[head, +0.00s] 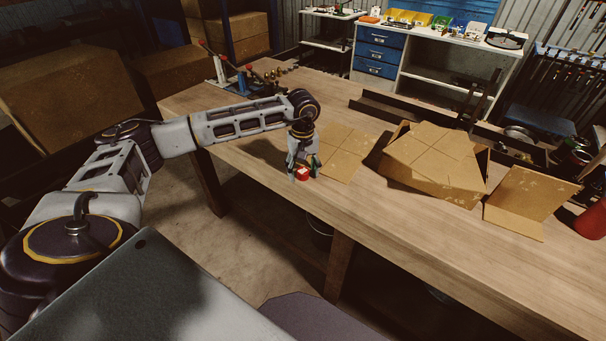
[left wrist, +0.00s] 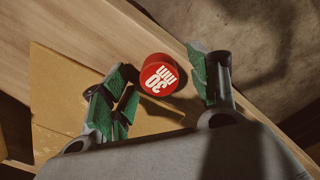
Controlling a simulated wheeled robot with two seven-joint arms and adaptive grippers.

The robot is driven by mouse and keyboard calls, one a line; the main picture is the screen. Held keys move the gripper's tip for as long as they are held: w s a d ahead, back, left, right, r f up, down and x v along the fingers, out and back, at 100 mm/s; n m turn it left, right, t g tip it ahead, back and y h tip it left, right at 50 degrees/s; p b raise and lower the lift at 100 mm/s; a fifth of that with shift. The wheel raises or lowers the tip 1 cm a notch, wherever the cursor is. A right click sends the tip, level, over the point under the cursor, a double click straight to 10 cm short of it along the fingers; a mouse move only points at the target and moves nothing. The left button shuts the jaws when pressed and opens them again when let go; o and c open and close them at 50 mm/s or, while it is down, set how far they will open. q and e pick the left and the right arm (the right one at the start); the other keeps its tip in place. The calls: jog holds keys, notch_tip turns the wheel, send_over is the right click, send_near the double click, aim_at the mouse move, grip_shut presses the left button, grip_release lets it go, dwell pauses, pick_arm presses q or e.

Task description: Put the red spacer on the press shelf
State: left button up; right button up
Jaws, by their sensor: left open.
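The red spacer (head: 303,174) is a short red cylinder near the front edge of the wooden table. In the left wrist view its top (left wrist: 159,77) shows white print reading "30 mm". My left gripper (head: 304,168) is open above the table at the spacer. In the left wrist view the green-padded fingers (left wrist: 165,92) stand apart, with the spacer between and just beyond their tips. I cannot tell whether either finger touches it. A press with red-tipped levers and a blue part (head: 240,80) stands at the table's far left end; its shelf is not clear to see. My right gripper is not in view.
The wooden table (head: 410,235) has free room along its front. A flat cardboard sheet (head: 345,150) lies beside the gripper. An open cardboard box (head: 435,160) and a bent cardboard piece (head: 528,200) stand to the right. A dark metal channel (head: 400,112) lies at the back.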

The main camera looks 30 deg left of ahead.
aim_at(303, 170)
pick_arm(q)
jog(key=c, duration=0.9)
grip_shut()
jog(key=shift+r, duration=0.55)
notch_tip(303, 170, up, 8)
jog(key=shift+f+b, duration=0.2)
jog(key=shift+b, duration=0.4)
jog(key=shift+r, duration=0.65)
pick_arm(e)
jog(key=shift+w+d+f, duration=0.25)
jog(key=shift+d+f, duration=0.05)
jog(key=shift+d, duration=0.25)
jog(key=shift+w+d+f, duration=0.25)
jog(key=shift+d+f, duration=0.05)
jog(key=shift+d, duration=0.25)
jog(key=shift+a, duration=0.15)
